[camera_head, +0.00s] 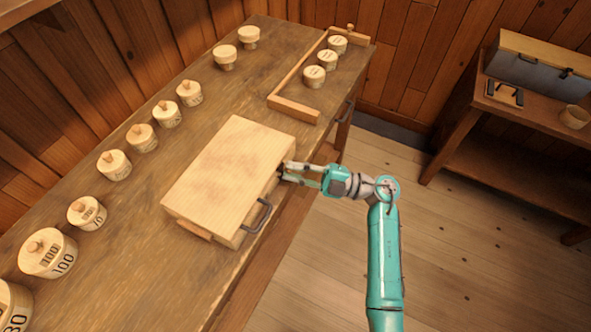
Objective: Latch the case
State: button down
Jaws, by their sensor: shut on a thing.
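A pale wooden case (228,172) lies with its lid closed on the workbench. A dark handle (261,216) is on its front side, facing my arm. My gripper (284,171) is at the case's front side, right of the handle and near the right corner. Its fingers are closed on a small dark part there, which looks like the latch (280,172). The fingers hide most of that part, so I cannot tell its position.
The workbench (130,222) carries several turned wooden spools (142,138) along its back. A wooden frame (294,109) with three spools (327,59) stands at the far end. A side table at right holds a grey box (530,70) and a small bowl (574,117). The floor between is clear.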

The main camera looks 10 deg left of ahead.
jog(key=c, duration=1.1)
grip_release()
jog(key=v, duration=1.2)
